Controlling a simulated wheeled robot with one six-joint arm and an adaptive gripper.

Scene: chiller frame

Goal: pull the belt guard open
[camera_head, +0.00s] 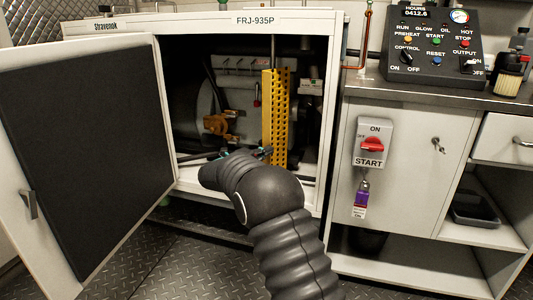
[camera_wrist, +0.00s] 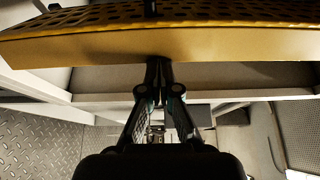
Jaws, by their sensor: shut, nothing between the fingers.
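The belt guard (camera_head: 275,115) is a tall yellow perforated panel standing upright inside the open cabinet in the head view. In the wrist view the guard (camera_wrist: 230,45) spans the top as a plain yellow band with a perforated face beyond. My gripper (camera_wrist: 160,62) is shut and empty, its fingertips at the near edge of the yellow band; I cannot tell whether they touch it. In the head view my gripper (camera_head: 264,152) is small and partly hidden by my dark arm, beside the guard's lower part.
The cabinet door (camera_head: 85,160) stands open at left. Behind the guard are an orange part (camera_head: 220,125) and dark machinery. To the right is a bench with a control panel (camera_head: 432,45) and a red START switch (camera_head: 372,145). The metal floor (camera_head: 185,255) in front is clear.

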